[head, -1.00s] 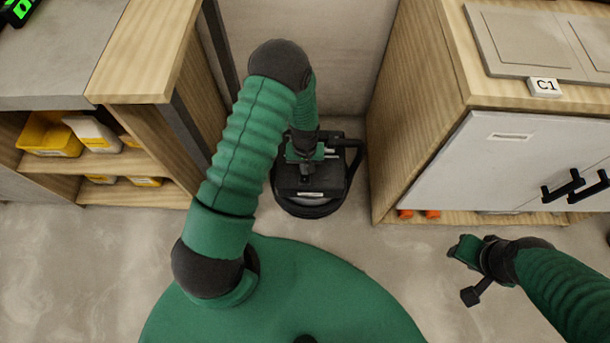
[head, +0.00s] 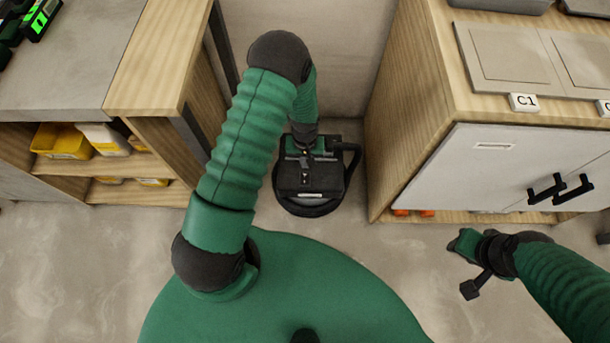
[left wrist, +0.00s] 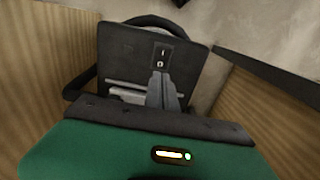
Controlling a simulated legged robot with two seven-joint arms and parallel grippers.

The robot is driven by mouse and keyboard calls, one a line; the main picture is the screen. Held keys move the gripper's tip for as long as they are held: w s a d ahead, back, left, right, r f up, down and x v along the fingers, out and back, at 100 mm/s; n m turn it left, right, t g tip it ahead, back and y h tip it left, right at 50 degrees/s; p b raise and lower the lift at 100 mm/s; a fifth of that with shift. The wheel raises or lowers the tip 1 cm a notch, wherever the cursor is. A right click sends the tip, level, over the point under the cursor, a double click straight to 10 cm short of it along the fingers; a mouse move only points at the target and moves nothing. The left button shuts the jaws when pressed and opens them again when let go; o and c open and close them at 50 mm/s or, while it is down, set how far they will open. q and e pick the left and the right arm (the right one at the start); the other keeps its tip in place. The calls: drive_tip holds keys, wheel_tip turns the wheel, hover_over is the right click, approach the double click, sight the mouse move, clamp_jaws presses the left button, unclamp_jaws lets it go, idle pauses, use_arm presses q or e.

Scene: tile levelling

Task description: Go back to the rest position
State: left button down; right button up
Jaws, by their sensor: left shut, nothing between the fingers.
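My left gripper (left wrist: 163,92) is shut and empty. In the left wrist view its closed fingers lie in front of a black machine (left wrist: 125,62), just below a small switch (left wrist: 161,56) marked I and O. Whether the fingertips touch the machine I cannot tell. In the head view my left arm reaches forward, and the left gripper (head: 304,172) is over the black machine (head: 310,204), its fingers hard to make out. My right gripper (head: 466,248) is at the lower right, over the floor and clear of the cabinet; its fingers are too unclear to read.
The machine stands on the floor in a gap between a wooden shelf unit (head: 140,85) at left and a wooden cabinet (head: 415,110) at right. The cabinet has white doors (head: 475,185) with black handles. Grey tiles (head: 505,58) and a C1 label (head: 524,102) are on top. Open floor (head: 60,270) lies in front.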

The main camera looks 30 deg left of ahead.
use_arm(q)
drive_tip(key=s+d+r+m+t, duration=0.1)
drive_tip(key=s+d+r+m, duration=0.15)
drive_tip(key=r, duration=0.55)
drive_tip(key=s+d+r+m+t, duration=0.1)
drive_tip(key=s+d+r+m, duration=0.2)
drive_tip(key=r, duration=0.5)
drive_tip(key=s+d+r+m+t, duration=0.15)
drive_tip(key=s+r, duration=0.25)
drive_tip(key=r, duration=0.4)
wheel_tip(320, 180, up, 19)
drive_tip(key=p, duration=1.9)
drive_tip(key=shift+d+r+n+g, duration=0.2)
drive_tip(key=shift+d+n+g, duration=0.1)
drive_tip(key=shift+g, duration=0.15)
drive_tip(key=shift+w, duration=0.15)
